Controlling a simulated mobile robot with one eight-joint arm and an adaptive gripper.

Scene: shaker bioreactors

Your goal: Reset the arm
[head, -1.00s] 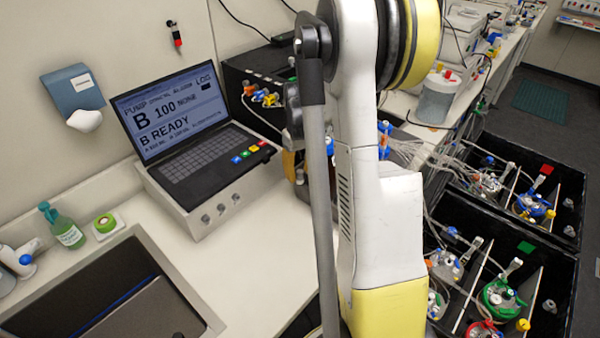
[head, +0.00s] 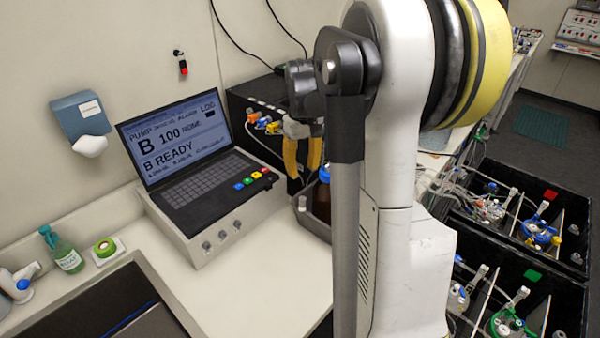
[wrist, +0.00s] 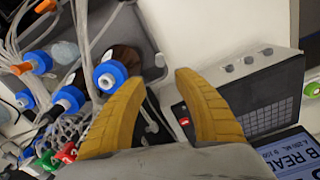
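My gripper (head: 303,170) shows in the head view behind my arm, beside the pump console, with its yellow fingers pointing down. In the wrist view my gripper (wrist: 162,77) has its two fingers spread apart with nothing between them. It is open and empty. My raised arm fills the middle of the head view and hides part of the counter behind it.
A console with a screen (head: 178,135) stands on the counter left of my gripper. A brown bottle (head: 321,200) is close below it. Blue-capped ports and tubing (wrist: 108,75) crowd the wrist view's left. Black bins (head: 545,270) hold vessels at right.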

